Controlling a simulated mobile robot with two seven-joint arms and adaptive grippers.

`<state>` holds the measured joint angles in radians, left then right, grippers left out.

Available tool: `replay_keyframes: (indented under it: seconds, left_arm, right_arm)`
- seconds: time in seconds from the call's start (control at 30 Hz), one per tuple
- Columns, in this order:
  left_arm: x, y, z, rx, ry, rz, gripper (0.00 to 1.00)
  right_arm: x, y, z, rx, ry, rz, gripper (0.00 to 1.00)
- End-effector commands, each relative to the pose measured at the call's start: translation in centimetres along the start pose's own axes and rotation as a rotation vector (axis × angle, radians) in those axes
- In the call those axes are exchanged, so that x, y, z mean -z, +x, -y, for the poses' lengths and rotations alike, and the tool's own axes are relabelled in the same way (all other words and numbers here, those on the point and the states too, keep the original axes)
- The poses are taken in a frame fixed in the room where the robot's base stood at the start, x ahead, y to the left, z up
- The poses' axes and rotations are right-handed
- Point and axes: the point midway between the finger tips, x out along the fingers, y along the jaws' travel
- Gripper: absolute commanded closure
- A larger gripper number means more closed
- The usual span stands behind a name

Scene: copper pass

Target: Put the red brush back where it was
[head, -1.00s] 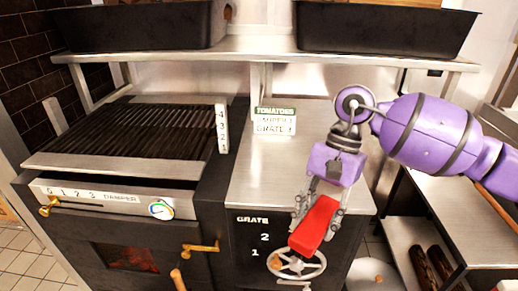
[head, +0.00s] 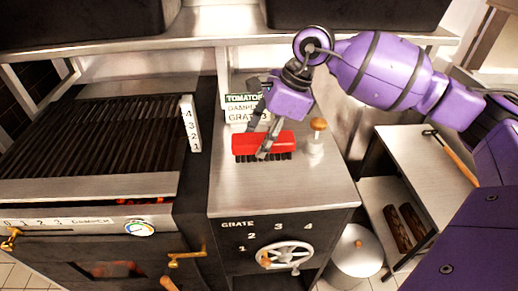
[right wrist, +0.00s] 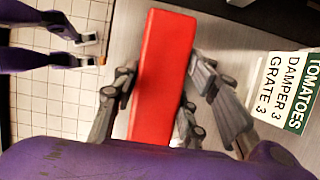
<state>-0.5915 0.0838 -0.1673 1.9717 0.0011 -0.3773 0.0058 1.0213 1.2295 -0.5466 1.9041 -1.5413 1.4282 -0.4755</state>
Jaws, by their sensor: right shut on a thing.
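The red brush (head: 264,143) is in the jaws of my right gripper (head: 263,146), over the steel counter (head: 245,190) to the right of the grill. It lies level across the head view with its dark bristles down. I cannot tell whether the bristles touch the counter. In the right wrist view, the red block of the brush (right wrist: 160,75) stands between the grey fingers (right wrist: 157,105). My left gripper does not show in the head view.
A sign for tomatoes, damper and grate (head: 243,108) stands behind the brush. A wooden-knobbed metal piece (head: 316,140) stands close to its right. The hot grill (head: 95,140) is at left, a handwheel (head: 285,256) below. The counter's front is clear.

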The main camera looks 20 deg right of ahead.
Motion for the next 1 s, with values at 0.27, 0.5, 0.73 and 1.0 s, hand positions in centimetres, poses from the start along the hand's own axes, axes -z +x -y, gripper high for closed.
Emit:
replay_keyframes:
  seconds: [0.27, 0.5, 0.73, 1.0]
  left_arm:
    - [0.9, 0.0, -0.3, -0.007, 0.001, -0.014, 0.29]
    - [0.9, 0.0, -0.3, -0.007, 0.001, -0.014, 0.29]
    - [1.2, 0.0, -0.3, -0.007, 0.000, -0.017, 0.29]
    - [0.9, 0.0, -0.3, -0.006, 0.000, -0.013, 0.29]
  right_arm:
    - [-1.0, 4.8, 2.8, 0.003, -0.003, 0.003, 0.84]
    - [-1.2, 6.4, 3.6, 0.003, -0.004, 0.003, 0.84]
    - [-0.1, 9.3, 3.8, 0.004, -0.004, 0.003, 0.84]
    - [0.0, 9.5, 3.8, 0.004, -0.004, 0.002, 0.84]
